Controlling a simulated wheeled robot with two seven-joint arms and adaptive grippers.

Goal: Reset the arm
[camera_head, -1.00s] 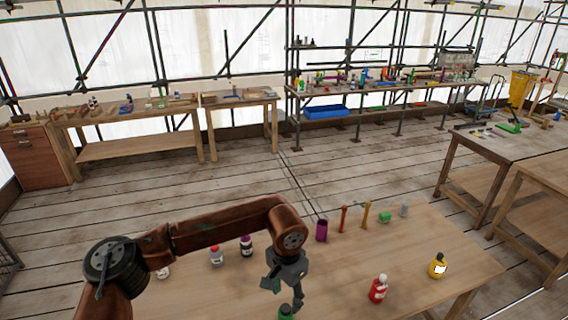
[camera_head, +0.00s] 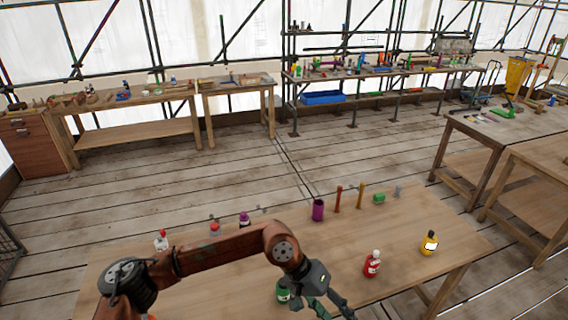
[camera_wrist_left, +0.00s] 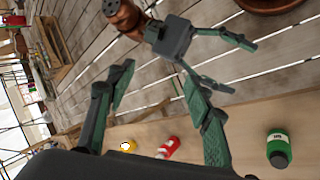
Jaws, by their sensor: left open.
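My left gripper (camera_head: 335,310) hangs over the near edge of the wooden table (camera_head: 215,280), to the right of a green bottle (camera_head: 283,292). In the left wrist view its two fingers (camera_wrist_left: 160,75) are spread with nothing between them. The green bottle (camera_wrist_left: 278,148) shows there at the lower right, apart from the fingers. Another gripper of mine, the right one (camera_wrist_left: 243,68), shows at the top of that view, fingers apart and empty. The right arm is outside the head view.
A red bottle (camera_head: 372,265) and a yellow bottle (camera_head: 429,243) stand at the table's right. A purple cup (camera_head: 318,210), a green block (camera_head: 379,198) and several other items line the far edge. Wooden floor lies open beyond; more workbenches (camera_head: 130,98) stand behind.

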